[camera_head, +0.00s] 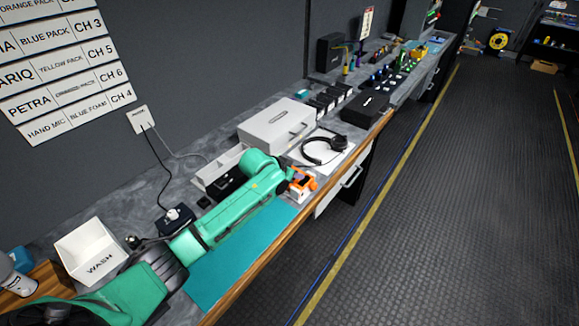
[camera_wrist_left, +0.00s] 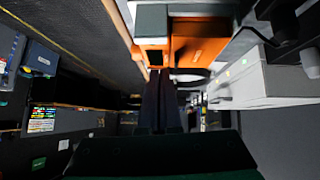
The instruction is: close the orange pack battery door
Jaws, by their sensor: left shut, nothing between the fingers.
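The orange pack (camera_head: 303,184) is small in the head view, at the front edge of the workbench just beyond the end of my green left arm. In the left wrist view the orange pack (camera_wrist_left: 197,42) is close, at top centre, with a dark recess on its left part. I cannot tell its battery door apart clearly or see how far it is open. My left gripper (camera_wrist_left: 161,76) is shut and empty, its two dark fingers together just below the pack's lower edge. I cannot tell whether they touch it. My right gripper is not in view.
A teal mat (camera_head: 232,262) lies under my left arm. Headphones (camera_head: 322,150) and a white case (camera_head: 277,126) are beyond the pack. A white WASH bin (camera_head: 92,253) stands at the lower left. The floor aisle (camera_head: 440,220) at the right is clear.

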